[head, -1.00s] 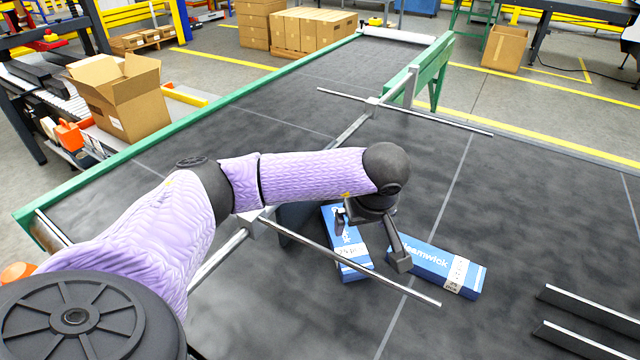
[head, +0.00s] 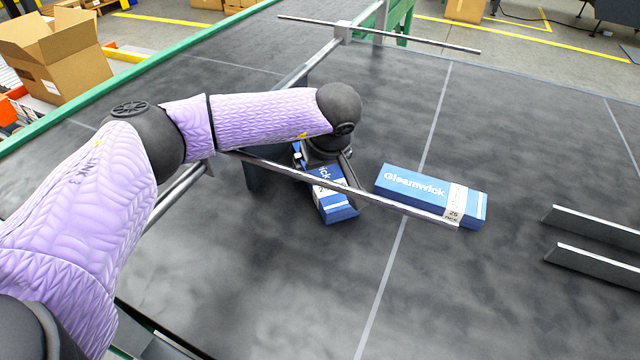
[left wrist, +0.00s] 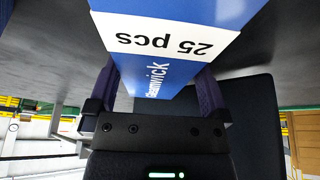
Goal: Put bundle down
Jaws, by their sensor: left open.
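One blue-and-white Gleamwick bundle (head: 338,208) rests on the dark belt, its far end hidden under my left gripper (head: 325,172). In the left wrist view the bundle (left wrist: 175,70), with a white "25 pcs" band, lies between the two fingers (left wrist: 155,92). The fingers are open on either side of it; I cannot tell whether they touch it. A second Gleamwick bundle (head: 430,194) lies flat on the belt to the right, apart from the gripper. My right gripper is not in view.
A thin metal rod (head: 385,201) crosses in front of both bundles. Two dark metal rails (head: 595,262) stand at the right. An open carton (head: 50,55) is at the upper left. The near belt (head: 450,300) is clear.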

